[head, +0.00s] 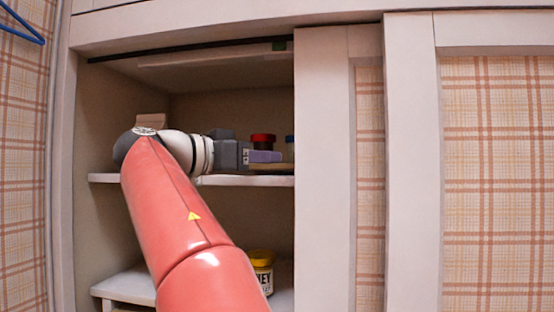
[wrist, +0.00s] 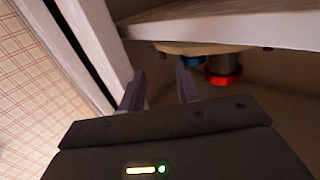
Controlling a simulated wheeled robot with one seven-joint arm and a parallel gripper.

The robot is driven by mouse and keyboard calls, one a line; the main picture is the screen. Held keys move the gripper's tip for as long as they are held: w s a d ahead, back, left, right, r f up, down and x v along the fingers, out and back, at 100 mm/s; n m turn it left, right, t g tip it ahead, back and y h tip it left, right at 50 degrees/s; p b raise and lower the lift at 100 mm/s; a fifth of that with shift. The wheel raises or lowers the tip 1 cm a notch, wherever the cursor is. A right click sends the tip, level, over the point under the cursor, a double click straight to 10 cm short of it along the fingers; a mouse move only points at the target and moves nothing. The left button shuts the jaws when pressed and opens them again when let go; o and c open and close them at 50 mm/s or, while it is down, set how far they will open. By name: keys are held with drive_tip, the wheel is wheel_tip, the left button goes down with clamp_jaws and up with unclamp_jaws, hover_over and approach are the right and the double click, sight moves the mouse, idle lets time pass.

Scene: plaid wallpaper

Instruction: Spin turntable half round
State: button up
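The turntable (head: 284,167) is a flat tan disc on the upper shelf inside the cupboard, partly hidden by my gripper and the door panel. Its rim shows in the wrist view (wrist: 172,47), which appears upside down. A red-lidded jar (head: 263,137) and a blue-lidded jar (head: 290,142) stand on it; the wrist view shows the red lid (wrist: 223,79) and blue lid (wrist: 193,61). My gripper (head: 266,156) is inside the cupboard at turntable height, left of and near the disc. Its fingers (wrist: 160,72) are apart with nothing visible between them. I cannot tell whether they touch the disc.
The upper shelf (head: 245,181) runs below my gripper. A white door panel (head: 322,170) closes the right side close to the fingertips. A yellow-lidded jar (head: 260,258) stands on the lower shelf. A blue hanger (head: 22,27) hangs at the upper left.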

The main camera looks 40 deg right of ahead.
drive_tip(key=shift+a, duration=0.4)
drive_tip(key=shift+a, duration=0.15)
drive_tip(key=c, duration=0.4)
drive_tip(key=shift+a+m, duration=0.25)
drive_tip(key=shift+m, duration=0.55)
drive_tip(key=shift+c, duration=1.3)
drive_tip(key=a+m, duration=0.2)
drive_tip(key=m, duration=0.2)
drive_tip(key=a+m+t+b, duration=0.1)
drive_tip(key=m, duration=0.2)
drive_tip(key=s+a+m+t+b, duration=0.1)
drive_tip(key=a+m, duration=0.1)
drive_tip(key=m, duration=0.2)
drive_tip(key=shift+a+f+m, duration=0.2)
drive_tip(key=shift+a+m, duration=0.1)
clamp_jaws()
drive_tip(key=d+m, duration=0.1)
drive_tip(key=d, duration=0.3)
drive_tip(key=d+m, duration=0.1)
drive_tip(key=d, duration=0.3)
drive_tip(key=d+m, duration=0.1)
drive_tip(key=d, duration=0.3)
drive_tip(key=shift+w+d, duration=0.3)
drive_tip(key=shift+d, duration=0.05)
